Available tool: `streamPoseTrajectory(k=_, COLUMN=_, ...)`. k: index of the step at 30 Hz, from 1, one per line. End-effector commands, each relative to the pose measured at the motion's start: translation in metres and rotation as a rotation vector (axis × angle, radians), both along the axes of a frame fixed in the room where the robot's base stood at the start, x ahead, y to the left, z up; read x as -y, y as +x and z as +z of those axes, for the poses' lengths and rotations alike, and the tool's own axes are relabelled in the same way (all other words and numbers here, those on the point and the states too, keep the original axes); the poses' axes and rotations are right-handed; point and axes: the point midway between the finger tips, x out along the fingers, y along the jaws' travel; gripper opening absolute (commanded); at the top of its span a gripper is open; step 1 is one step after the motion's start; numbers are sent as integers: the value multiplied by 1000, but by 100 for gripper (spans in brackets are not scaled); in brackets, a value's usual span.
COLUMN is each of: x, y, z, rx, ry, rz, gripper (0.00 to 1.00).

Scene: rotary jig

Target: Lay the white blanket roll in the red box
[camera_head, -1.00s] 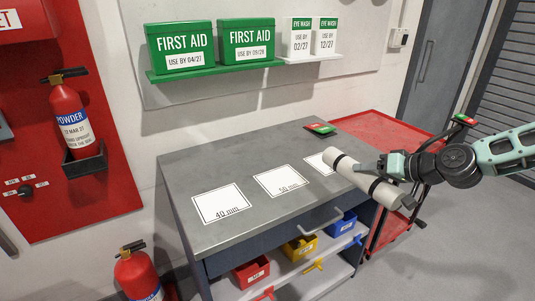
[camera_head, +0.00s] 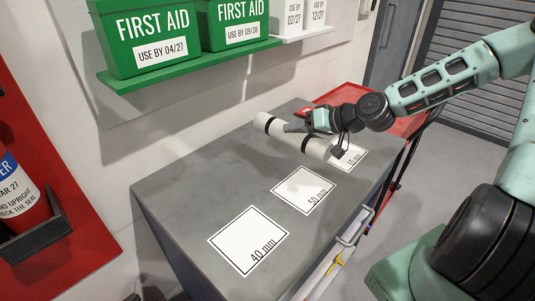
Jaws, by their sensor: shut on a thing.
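The white blanket roll (camera_head: 289,137) has two black straps and is in the air above the grey cabinet top (camera_head: 185,192), near its back right part. My gripper (camera_head: 319,137) is shut on the roll near its right end. The roll lies nearly level, slanting down to the right in the picture. No red box on the lower shelf shows now; that part of the shelf is out of the frame.
White cards marked 40 mm (camera_head: 248,240) and 50 mm (camera_head: 303,190) lie on the top; a third card (camera_head: 350,155) is partly covered. Green first aid boxes (camera_head: 150,38) stand on a wall shelf. A red cart (camera_head: 405,125) stands behind the cabinet. A drawer handle (camera_head: 357,227) juts out in front.

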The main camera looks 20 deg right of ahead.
Motion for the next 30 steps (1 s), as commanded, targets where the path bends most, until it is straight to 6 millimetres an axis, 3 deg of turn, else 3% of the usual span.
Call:
streamPoseTrajectory(k=21, x=0, y=0, z=-87, rx=0, ry=3, rz=-1, gripper=11)
streamPoseTrajectory(k=30, x=0, y=0, z=-100, rx=1, ry=-1, rz=0, gripper=11)
